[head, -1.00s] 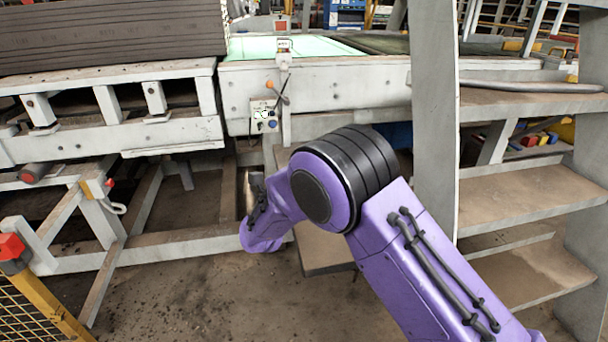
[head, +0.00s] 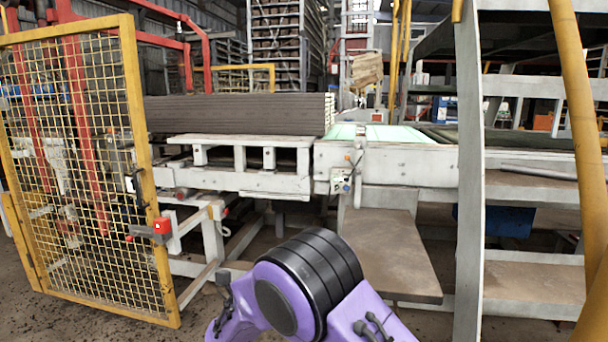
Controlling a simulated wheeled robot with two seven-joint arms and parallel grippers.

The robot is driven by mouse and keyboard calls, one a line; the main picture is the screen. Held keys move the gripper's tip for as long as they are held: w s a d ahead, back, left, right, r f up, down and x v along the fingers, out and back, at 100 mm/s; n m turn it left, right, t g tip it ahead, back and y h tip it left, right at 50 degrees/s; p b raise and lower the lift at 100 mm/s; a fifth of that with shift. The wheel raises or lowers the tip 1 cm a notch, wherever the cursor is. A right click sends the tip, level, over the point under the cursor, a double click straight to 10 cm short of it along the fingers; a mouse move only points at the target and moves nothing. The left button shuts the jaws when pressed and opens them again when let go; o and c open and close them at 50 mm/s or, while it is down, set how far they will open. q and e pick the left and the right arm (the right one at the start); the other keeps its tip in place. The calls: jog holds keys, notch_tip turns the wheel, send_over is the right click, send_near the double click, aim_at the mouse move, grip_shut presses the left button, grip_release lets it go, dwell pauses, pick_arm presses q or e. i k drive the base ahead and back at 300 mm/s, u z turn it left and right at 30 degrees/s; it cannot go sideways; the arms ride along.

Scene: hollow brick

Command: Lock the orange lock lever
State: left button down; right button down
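A red-orange lock piece with a short side lever (head: 150,230) sits on the right post of the yellow mesh gate (head: 134,120), at mid-left. A small orange-tipped lever (head: 348,157) also shows above a control box on the machine, too small to read its position. I cannot tell for sure which of the two is the lock lever. One purple arm of mine rises from the bottom centre, bent at a black-ringed joint. Its gripper is outside the picture, and no other gripper shows. Nothing of mine touches the gate or either lever.
A grey conveyor frame (head: 240,182) carrying a dark stack of boards (head: 235,114) runs across the middle. A control box (head: 341,181) hangs on it. Grey steps (head: 530,220) and a yellow post (head: 580,130) stand at right. Bare floor shows at lower left.

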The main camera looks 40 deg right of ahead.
aim_at(347, 157)
jog(key=z, duration=1.25)
jog(key=i, duration=1.9)
jog(key=u, duration=0.65)
